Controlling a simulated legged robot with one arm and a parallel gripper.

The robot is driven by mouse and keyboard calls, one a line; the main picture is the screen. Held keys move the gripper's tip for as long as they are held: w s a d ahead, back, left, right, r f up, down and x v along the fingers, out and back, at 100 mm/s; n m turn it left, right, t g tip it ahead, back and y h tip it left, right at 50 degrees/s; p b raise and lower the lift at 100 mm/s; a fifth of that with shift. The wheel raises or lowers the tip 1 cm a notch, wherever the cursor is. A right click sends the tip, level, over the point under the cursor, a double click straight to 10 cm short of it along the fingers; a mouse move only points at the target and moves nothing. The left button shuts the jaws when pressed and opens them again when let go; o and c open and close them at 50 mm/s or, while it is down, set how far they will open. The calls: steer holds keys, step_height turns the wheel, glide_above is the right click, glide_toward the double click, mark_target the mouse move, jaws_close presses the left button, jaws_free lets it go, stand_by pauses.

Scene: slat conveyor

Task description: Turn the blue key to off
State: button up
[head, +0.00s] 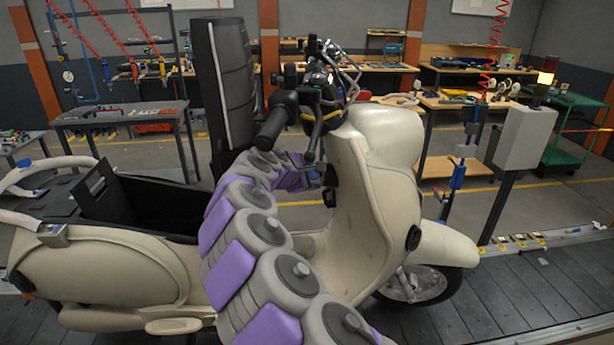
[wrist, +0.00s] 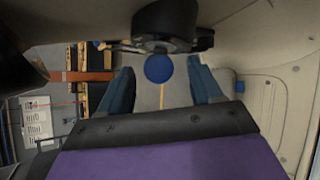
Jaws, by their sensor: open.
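The blue key (wrist: 158,68) shows in the wrist view as a round blue head just below a dark round lock housing (wrist: 164,30) under the scooter's front. My gripper (wrist: 161,78) is open, with one dark blue finger on each side of the key. Gaps show between the key and both fingers, so it is not gripped. The cream scooter (head: 375,200) stands across the head view. My purple and grey arm reaches over its seat area to behind the front shield. The key cannot be made out in the head view, and my gripper is mostly hidden there.
The handlebar grip (head: 277,120) is above my arm. A grey box on a post (head: 525,138) stands to the right.

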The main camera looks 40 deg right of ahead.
steer(key=shift+d+f, duration=0.1)
steer(key=shift+d, duration=0.25)
steer(key=shift+c, duration=0.3)
steer(key=shift+a, duration=0.3)
steer(key=c, duration=1)
steer(key=o, duration=0.3)
steer(key=shift+c, duration=1.2)
